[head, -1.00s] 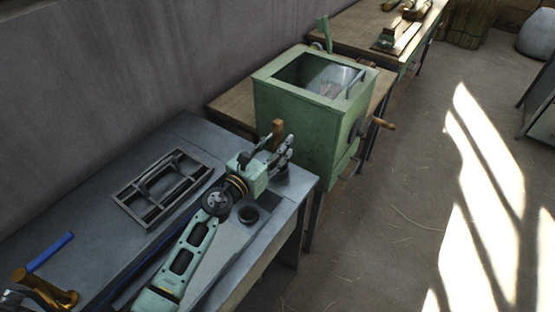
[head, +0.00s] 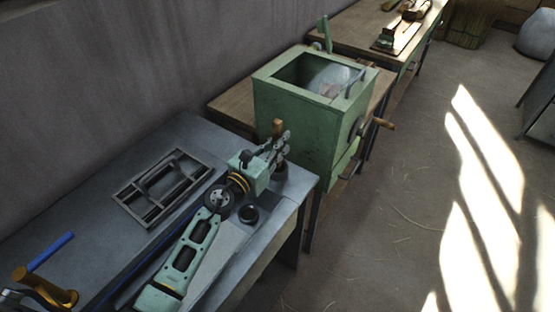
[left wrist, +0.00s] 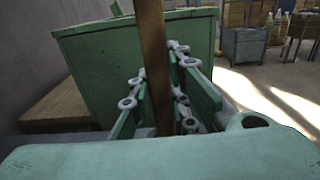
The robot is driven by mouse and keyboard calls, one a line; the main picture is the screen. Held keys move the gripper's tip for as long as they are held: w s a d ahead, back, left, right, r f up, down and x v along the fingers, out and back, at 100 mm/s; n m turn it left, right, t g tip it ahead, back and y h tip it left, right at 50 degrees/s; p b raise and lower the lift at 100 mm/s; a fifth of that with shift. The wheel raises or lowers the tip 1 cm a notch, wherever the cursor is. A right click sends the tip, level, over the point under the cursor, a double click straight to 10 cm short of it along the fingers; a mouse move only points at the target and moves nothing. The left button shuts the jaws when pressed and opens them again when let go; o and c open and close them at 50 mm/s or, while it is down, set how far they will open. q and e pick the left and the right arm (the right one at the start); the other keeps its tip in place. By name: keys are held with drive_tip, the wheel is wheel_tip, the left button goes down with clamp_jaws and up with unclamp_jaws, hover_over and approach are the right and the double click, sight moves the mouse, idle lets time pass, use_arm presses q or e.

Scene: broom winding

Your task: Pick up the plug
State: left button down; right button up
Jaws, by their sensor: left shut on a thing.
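The plug is most likely the brown wooden peg (head: 277,127), upright at the far end of the grey metal bench. It shows in the left wrist view as a long brown bar (left wrist: 153,65). My left gripper (head: 280,145) is shut on it; in the left wrist view the fingers (left wrist: 157,105) lie on both sides of the bar. My right gripper is not in view.
A green open-topped box (head: 300,115) with a crank handle (head: 383,123) stands just beyond my gripper. A metal frame (head: 163,187) lies on the grey bench (head: 190,130). The floor at right is open.

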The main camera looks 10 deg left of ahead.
use_arm(q)
drive_tip(key=shift+r, duration=0.1)
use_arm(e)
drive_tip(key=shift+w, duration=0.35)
